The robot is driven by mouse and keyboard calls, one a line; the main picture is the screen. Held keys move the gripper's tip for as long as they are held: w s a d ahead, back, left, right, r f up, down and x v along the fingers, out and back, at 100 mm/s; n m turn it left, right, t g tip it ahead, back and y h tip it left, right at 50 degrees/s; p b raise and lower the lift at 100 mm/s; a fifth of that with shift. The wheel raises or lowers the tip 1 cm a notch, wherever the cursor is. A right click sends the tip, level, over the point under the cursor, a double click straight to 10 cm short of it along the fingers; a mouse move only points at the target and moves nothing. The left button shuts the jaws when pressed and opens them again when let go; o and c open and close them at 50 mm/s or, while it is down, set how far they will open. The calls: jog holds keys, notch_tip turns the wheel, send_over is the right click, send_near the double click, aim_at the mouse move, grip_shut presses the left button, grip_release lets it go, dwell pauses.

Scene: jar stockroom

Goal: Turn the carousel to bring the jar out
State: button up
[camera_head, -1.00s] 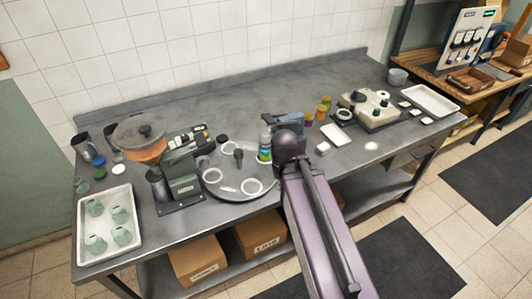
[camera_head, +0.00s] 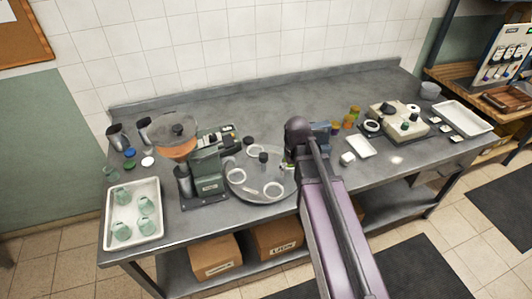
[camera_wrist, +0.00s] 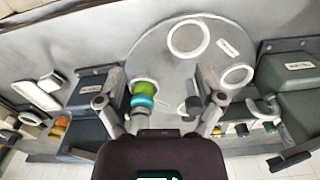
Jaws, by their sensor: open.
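The carousel (camera_head: 243,187) is a round grey turntable at the bench's front edge. It bears white rings and a dark upright knob (camera_head: 263,158). In the wrist view its disc (camera_wrist: 165,65) fills the upper middle. A jar with green and teal bands (camera_wrist: 143,95) stands near the disc's edge, between my fingers and closer to the left one. In the head view the jar is mostly hidden behind my arm. My gripper (camera_wrist: 160,88) is open, its fingers apart at the carousel's rim. I cannot tell whether a finger touches the jar.
A green-grey machine (camera_head: 208,178) with an orange bowl stands left of the carousel. A blue-grey machine (camera_wrist: 88,112) stands close on its other side. A tray (camera_head: 148,228) of pale green jars lies at far left. The bench's back strip is clear.

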aim_at(264, 155)
jog(key=w+a+r+n+p, duration=0.1)
jog(key=w+a+r+p, duration=0.1)
jog(key=w, duration=0.5)
jog(key=w+a+r+n+p, duration=0.2)
jog(key=w+a+r+p, duration=0.1)
jog(key=w+a, duration=0.3)
jog(key=w+r, duration=0.1)
jog(key=w, duration=0.1)
jog(key=shift+w+a+n, duration=0.3)
jog(key=shift+a, duration=0.05)
jog(key=shift+f, duration=0.15)
notch_tip(264, 155, down, 14)
jog(key=b, duration=1.3)
jog(key=shift+r+b, duration=0.25)
jog(key=shift+b, duration=0.05)
grip_shut()
